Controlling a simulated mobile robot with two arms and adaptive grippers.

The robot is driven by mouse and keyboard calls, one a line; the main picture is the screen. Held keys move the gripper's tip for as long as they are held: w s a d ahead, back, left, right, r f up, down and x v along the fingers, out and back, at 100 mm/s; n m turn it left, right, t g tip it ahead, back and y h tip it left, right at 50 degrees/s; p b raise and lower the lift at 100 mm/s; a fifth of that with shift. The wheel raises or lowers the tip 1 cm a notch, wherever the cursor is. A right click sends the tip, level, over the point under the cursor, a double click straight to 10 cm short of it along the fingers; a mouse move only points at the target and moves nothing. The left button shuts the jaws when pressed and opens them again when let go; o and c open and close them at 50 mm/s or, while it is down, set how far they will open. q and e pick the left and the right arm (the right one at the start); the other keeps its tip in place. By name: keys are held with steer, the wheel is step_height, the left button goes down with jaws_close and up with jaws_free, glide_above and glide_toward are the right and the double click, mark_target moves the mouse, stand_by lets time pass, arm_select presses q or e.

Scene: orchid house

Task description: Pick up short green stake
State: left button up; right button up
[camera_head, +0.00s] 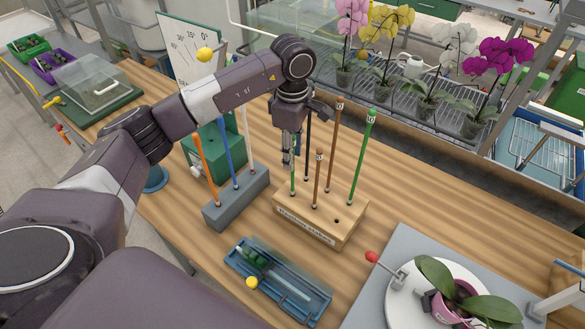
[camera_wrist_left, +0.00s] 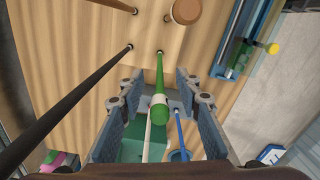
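The short green stake (camera_head: 293,184) stands upright in the wooden bamboo-stake block (camera_head: 310,231). Its upper part is hidden by my left gripper (camera_head: 289,160) in the head view. In the left wrist view, the green stake (camera_wrist_left: 158,109) shows its rounded green top and a white band. The fingers of my left gripper (camera_wrist_left: 158,95) stand apart on either side of it, with gaps visible. A taller green stake (camera_head: 361,159) stands at the block's right side. My right gripper is not in view.
Brown stakes (camera_head: 333,150) and a black stake (camera_head: 307,139) stand close by in the same block. A grey block (camera_head: 238,200) with orange, blue and white stakes is to the left. A blue tray (camera_head: 284,303) and a potted orchid (camera_head: 453,301) are in front.

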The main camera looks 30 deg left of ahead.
arm_select(q)
jaws_close()
stand_by(0.3)
step_height(320, 180, up, 8)
steer(key=b, duration=0.3)
steer(key=shift+w, duration=0.1)
step_height(320, 180, up, 12)
stand_by(0.4)
stand_by(0.5)
